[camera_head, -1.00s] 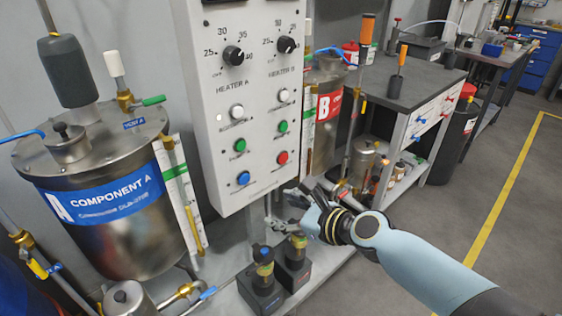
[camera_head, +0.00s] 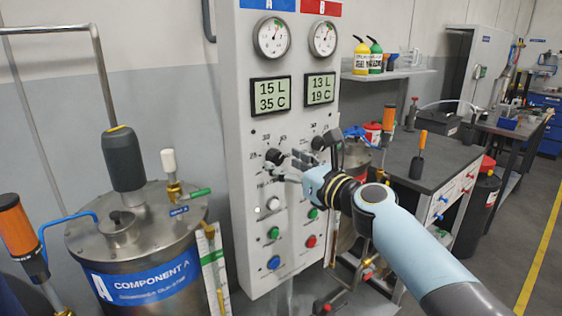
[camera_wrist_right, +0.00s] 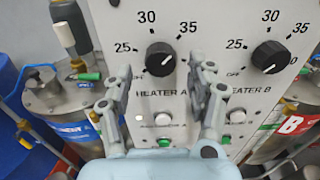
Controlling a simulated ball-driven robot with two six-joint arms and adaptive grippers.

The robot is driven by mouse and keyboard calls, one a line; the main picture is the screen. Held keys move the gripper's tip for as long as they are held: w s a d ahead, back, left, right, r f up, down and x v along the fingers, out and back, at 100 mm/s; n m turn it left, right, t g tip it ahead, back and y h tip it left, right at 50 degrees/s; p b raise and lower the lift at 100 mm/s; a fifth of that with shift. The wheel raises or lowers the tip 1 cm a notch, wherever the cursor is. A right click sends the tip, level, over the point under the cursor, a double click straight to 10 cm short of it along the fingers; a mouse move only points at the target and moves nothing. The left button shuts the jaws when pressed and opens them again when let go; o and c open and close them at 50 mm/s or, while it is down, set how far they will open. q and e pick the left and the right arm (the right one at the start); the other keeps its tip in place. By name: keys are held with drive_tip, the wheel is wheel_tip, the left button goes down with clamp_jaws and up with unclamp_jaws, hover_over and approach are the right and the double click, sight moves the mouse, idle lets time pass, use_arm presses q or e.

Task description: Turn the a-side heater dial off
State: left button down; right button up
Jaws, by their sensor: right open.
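The heater A dial (camera_head: 273,156) is a black round knob on the light grey control panel, left of the heater B dial. In the right wrist view the heater A dial (camera_wrist_right: 160,59) is between and beyond the two fingertips, below the numbers 25, 30 and 35. A small white mark shows on the knob; its exact setting is hard to read. My right gripper (camera_head: 291,166) is in front of the panel, close to the dial. In the wrist view my right gripper (camera_wrist_right: 159,70) is open and empty, with a finger on each side. My left gripper is out of view.
The heater B dial (camera_wrist_right: 271,57) sits to the right. White, green, red and blue buttons (camera_head: 273,262) lie below the dials. Gauges and two displays (camera_head: 270,95) are above. The component A tank (camera_head: 140,265) stands left; a dark-topped bench (camera_head: 405,165) is right.

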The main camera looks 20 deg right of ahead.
drive_tip(key=shift+x, duration=1.15)
drive_tip(key=c, duration=1.1)
